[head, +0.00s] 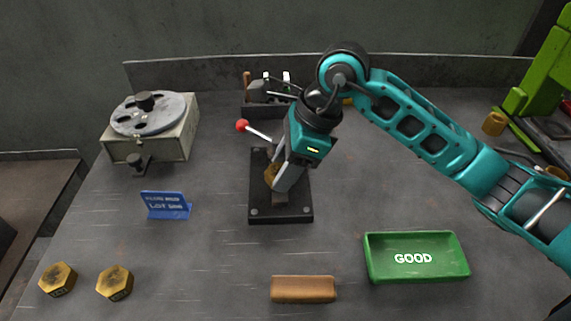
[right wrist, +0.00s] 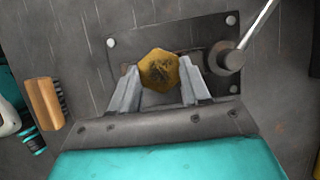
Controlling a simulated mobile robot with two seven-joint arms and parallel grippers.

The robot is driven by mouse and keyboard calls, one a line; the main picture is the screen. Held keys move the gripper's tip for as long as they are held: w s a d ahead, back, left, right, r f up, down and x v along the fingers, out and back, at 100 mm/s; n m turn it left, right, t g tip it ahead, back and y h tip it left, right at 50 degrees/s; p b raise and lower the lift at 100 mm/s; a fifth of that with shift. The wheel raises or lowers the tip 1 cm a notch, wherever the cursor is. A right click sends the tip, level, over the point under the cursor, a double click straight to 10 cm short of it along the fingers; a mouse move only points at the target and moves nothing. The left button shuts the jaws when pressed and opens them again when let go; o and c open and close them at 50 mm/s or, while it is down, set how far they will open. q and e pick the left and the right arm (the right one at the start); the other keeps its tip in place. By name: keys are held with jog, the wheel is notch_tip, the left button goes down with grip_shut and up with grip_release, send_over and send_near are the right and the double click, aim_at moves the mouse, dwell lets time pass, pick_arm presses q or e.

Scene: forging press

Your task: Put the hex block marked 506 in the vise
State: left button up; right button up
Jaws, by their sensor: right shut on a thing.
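My right gripper (head: 276,181) is shut on a brass hex block (head: 270,174) over the vise (head: 281,213). In the right wrist view the block (right wrist: 159,70) sits between the two fingers (right wrist: 160,90), over the vise plate (right wrist: 128,47). The mark on its face is not readable. The vise has a black bolted base and a lever with a red knob (head: 242,126). The arm hides much of the vise, and I cannot tell whether the block touches its jaws. Two more brass hex blocks (head: 58,280) (head: 115,283) lie front left, marks unclear. My left gripper is not in view.
A green GOOD tray (head: 417,278) is front right, and a brown brush-like block (head: 303,289) is at the front. A blue lot sign (head: 166,206) stands left of the vise. A box with a round disc (head: 150,128) is back left. A green machine (head: 543,75) is far right.

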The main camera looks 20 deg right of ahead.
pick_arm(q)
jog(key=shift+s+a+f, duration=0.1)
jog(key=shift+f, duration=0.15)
pick_arm(e)
jog(key=shift+s+f, duration=0.15)
jog(key=shift+f, duration=0.5)
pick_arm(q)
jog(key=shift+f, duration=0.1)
pick_arm(e)
jog(key=o, duration=1.4)
jog(key=shift+f, duration=0.1)
jog(key=shift+c, duration=0.2)
jog(key=shift+d+r+p, duration=0.2)
jog(key=shift+r+p, duration=0.3)
jog(key=shift+r, duration=0.2)
jog(key=shift+p+v, duration=0.3)
jog(key=shift+v, duration=0.45)
jog(key=shift+p+v, duration=0.6)
jog(key=shift+v, duration=0.7)
pick_arm(q)
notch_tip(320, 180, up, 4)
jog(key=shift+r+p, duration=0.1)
jog(key=shift+p, duration=0.65)
pick_arm(e)
notch_tip(320, 180, up, 3)
